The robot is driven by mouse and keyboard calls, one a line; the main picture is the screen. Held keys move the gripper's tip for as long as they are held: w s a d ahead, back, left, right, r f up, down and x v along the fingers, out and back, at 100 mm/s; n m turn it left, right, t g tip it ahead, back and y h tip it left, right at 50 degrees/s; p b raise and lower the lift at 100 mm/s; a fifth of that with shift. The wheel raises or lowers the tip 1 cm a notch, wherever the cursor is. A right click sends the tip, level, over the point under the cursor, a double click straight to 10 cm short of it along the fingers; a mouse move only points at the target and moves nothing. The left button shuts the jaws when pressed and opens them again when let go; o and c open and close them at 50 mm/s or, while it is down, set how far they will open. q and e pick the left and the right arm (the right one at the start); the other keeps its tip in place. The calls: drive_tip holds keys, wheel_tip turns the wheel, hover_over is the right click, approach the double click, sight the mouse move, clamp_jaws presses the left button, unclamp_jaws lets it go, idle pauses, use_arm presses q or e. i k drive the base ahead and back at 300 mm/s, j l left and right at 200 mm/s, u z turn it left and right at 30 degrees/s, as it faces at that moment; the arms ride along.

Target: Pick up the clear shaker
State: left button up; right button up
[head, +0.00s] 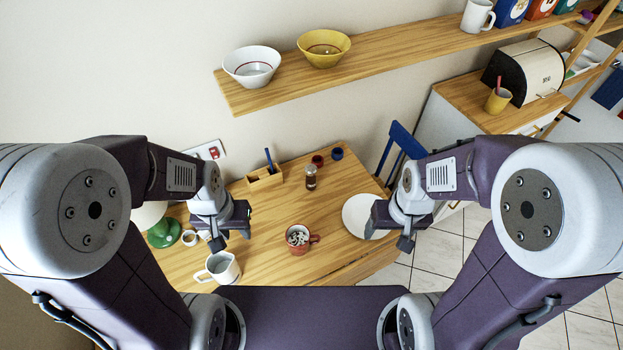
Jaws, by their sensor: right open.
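The clear shaker (310,178) stands upright toward the back middle of the wooden table (262,225). It is small, with dark contents in its lower part. My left gripper (232,238) is open and empty over the left part of the table, to the left of the shaker and nearer to me. My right gripper (388,238) is open and empty near the white plate, to the right of the shaker and nearer to me. Neither gripper touches the shaker.
Two small pots, red (318,161) and blue (337,153), stand just behind the shaker. A wooden holder (265,180) is to its left. A shelf (390,50) hangs above.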

sight(310, 170)
drive_tip(key=k+l+u, duration=0.1)
drive_tip(key=l+u, duration=1.4)
drive_tip(key=u, duration=0.15)
drive_tip(key=k+l+u, duration=0.15)
drive_tip(key=l+u, duration=0.3)
drive_tip(key=i+l+u, duration=0.15)
drive_tip(key=u, duration=0.35)
drive_tip(key=l, duration=0.1)
